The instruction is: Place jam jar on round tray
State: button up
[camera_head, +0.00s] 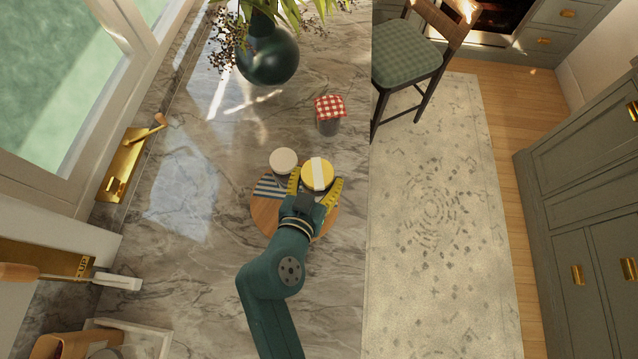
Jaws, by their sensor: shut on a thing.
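My gripper (316,182) reaches in over the round tray, with its yellow fingers on either side of a round thing with a yellow top and white band (317,172). It is shut on this thing. The round tray (265,215) is wooden with blue and white stripes, partly hidden by my gripper and arm. I cannot tell whether the held thing touches the tray. A jar with a red-and-white checked cloth lid (329,112) stands on the counter beyond the tray, apart from my gripper; it looks like a jam jar.
A white-topped round container (284,161) stands at the tray's far left edge, close to the held thing. A dark vase with plants (268,55) stands at the back of the marble counter (190,270). The counter's right edge drops to the floor beside the checked jar.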

jog(key=shift+f+b, duration=2.35)
jog(key=shift+f, duration=0.75)
jog(key=shift+f+b, duration=0.6)
jog(key=o, duration=1.2)
jog(key=shift+c, duration=0.2)
jog(key=shift+o, duration=0.4)
jog(key=shift+f, duration=0.2)
jog(key=v, duration=1.2)
jog(key=shift+d+r, duration=0.1)
jog(key=shift+r, duration=0.05)
